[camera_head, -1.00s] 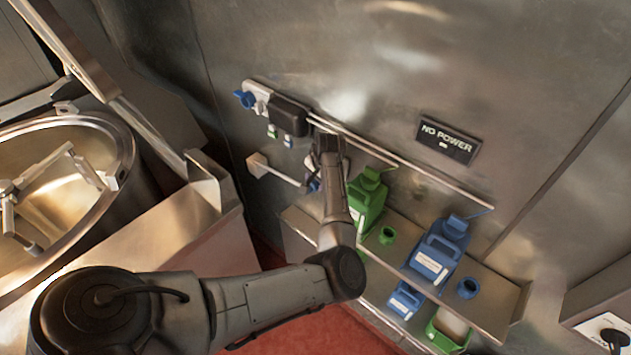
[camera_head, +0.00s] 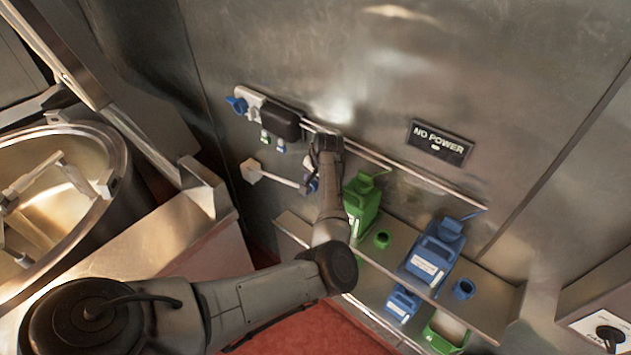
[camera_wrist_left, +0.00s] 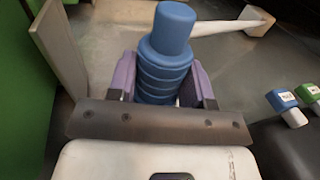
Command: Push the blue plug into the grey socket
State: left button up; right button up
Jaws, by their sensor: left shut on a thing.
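The blue plug (camera_wrist_left: 165,55) is a ribbed cylinder with a narrower smooth end. In the left wrist view it stands between the two purple fingers of my left gripper (camera_wrist_left: 163,84), which are shut on it. In the head view my left gripper (camera_head: 311,184) is near the wall under the rail, partly hidden by my own arm, with a bit of blue showing. A pale block (camera_head: 251,171) on a thin rod sticks out left of the gripper; it also shows in the left wrist view (camera_wrist_left: 258,21). I cannot make out the grey socket for sure.
A dark sign reading NO POWER (camera_head: 440,143) is on the steel wall. A black-and-white dispenser unit (camera_head: 279,120) is up left of the gripper. A green jug (camera_head: 361,202) and a blue jug (camera_head: 434,255) stand on the shelf. The kettle (camera_head: 62,190) is at left.

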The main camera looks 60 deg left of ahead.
pick_arm(q)
jog(key=shift+w, duration=0.2)
dwell(0.4)
jog(key=o, duration=1.5)
jog(key=shift+c, duration=0.2)
jog(key=shift+r+p, duration=0.1)
jog(key=shift+p, duration=0.2)
jog(key=shift+p+v, duration=1.3)
jog(key=shift+p, duration=0.3)
jog(key=shift+p+v, duration=2.1)
jog(key=shift+p, duration=0.5)
